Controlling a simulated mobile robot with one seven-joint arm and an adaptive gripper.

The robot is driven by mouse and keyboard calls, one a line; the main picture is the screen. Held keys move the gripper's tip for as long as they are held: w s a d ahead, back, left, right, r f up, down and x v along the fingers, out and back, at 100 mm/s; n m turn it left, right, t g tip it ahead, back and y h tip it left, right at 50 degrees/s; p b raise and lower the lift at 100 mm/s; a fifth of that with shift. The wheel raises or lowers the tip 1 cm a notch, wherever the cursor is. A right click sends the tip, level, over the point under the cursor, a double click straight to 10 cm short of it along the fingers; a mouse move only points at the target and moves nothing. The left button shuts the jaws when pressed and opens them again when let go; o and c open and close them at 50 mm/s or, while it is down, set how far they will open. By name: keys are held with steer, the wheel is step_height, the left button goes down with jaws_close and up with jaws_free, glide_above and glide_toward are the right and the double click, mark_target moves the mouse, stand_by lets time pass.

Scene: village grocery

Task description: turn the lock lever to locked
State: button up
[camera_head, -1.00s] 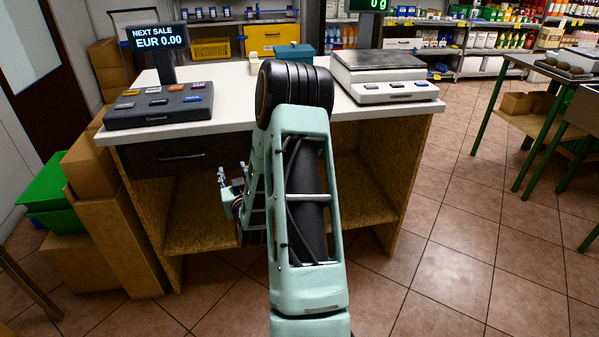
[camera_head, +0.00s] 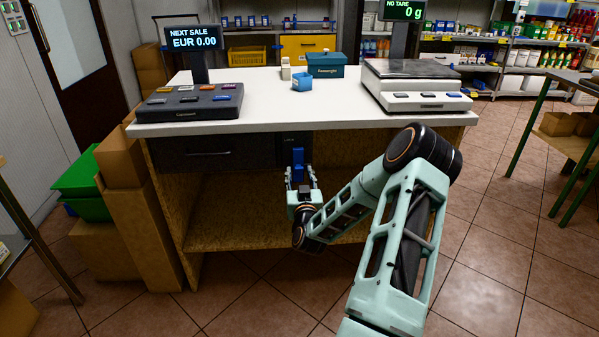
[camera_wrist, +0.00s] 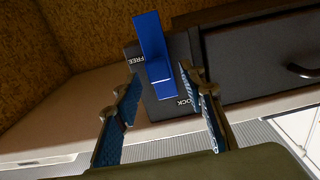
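The blue lock lever (camera_head: 298,158) stands on a dark plate (camera_head: 293,141) under the counter's front edge, right of the drawer. In the wrist view the lever (camera_wrist: 151,40) runs upward across the plate (camera_wrist: 185,52). The word FREE shows left of the lever and part of LOCK at the plate's lower right. My gripper (camera_head: 300,174) is in front of the lever. In the wrist view my gripper (camera_wrist: 160,76) is open, with fingers on both sides of the lever's lower part. I cannot tell whether either finger touches it.
The dark drawer (camera_head: 210,152) has a bar handle beside the plate. The white counter top (camera_head: 290,104) is above my gripper, with an open wooden shelf (camera_head: 235,215) below. A scale (camera_head: 415,85) and a key panel (camera_head: 190,100) stand on top. Cartons (camera_head: 125,185) stand at left.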

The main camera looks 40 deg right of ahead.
steer(key=shift+x, duration=1.5)
jaws_close()
